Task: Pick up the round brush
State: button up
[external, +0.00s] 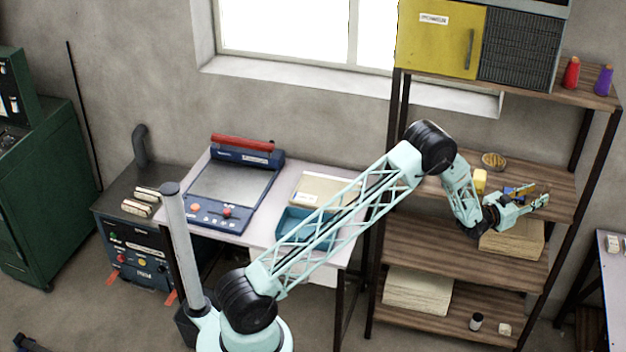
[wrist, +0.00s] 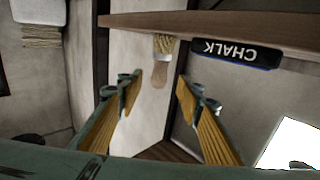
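In the wrist view, whose picture is upside down, a brush (wrist: 159,76) with tan bristles, a pale band and a wooden handle shows at the shelf edge. Its bristles are toward the shelf board and its handle points away from it. My gripper (wrist: 159,84) is open, with its two fingers well apart. The brush handle appears in the gap between the fingertips; I cannot tell how far beyond them it is. In the external view my gripper (external: 541,196) is at the middle shelves of the rack, and I cannot make out the brush there.
A dark box marked CHALK (wrist: 235,52) stands beside the brush. The wooden shelf board (wrist: 125,21) runs across the wrist view. In the external view, a yellow item (external: 480,181) and a coiled round item (external: 493,160) are on the shelf, and stacked cloth (external: 513,240) lies below.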

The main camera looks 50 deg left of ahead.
aim_at(545, 190)
jog(key=shift+w, duration=0.15)
jog(key=shift+x, duration=2.5)
jog(key=shift+c, duration=0.3)
jog(key=c, duration=0.9)
